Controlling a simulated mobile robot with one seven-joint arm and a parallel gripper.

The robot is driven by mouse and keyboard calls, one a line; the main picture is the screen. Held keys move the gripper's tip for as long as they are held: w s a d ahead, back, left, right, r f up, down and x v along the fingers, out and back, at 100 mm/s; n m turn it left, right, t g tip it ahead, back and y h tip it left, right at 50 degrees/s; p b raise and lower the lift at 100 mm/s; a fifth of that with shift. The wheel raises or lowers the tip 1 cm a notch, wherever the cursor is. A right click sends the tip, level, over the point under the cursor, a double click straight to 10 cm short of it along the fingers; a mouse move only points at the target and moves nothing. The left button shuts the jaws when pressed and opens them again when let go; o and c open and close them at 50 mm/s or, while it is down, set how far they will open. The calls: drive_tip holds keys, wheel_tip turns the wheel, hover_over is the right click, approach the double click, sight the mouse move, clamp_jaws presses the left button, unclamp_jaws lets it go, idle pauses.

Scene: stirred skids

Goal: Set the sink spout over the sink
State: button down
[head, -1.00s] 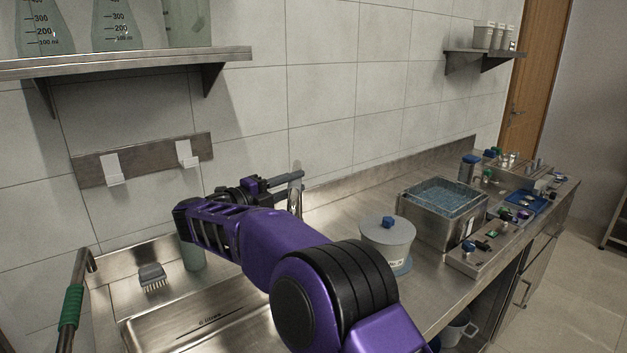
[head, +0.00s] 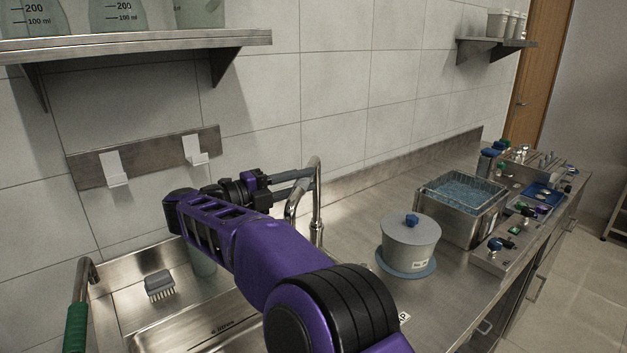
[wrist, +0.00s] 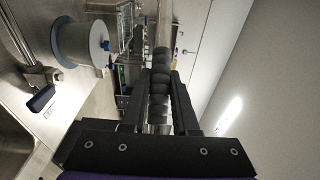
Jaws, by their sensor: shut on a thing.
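The chrome sink spout (head: 317,205) rises behind the sink's right end and bends at the top. My gripper (head: 300,178) has its fingers at the upper part of the spout and is shut on it. In the wrist view the fingers (wrist: 160,95) close around a dark, ribbed-looking shiny length, apparently the spout with reflections. The steel sink (head: 190,335) is at the lower left, its basin partly hidden by my purple arm. Where the spout's outlet points is hard to tell behind my arm.
A grey lidded pot (head: 410,245) stands on the counter right of the spout, with a water bath (head: 462,205) beyond it. A green-gripped bar (head: 77,325) is at far left. A shelf (head: 130,47) hangs above.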

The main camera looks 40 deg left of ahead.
idle(0.3)
idle(0.4)
drive_tip(key=c, duration=0.7)
unclamp_jaws()
drive_tip(key=shift+s+a, duration=0.1)
drive_tip(key=v, duration=1.2)
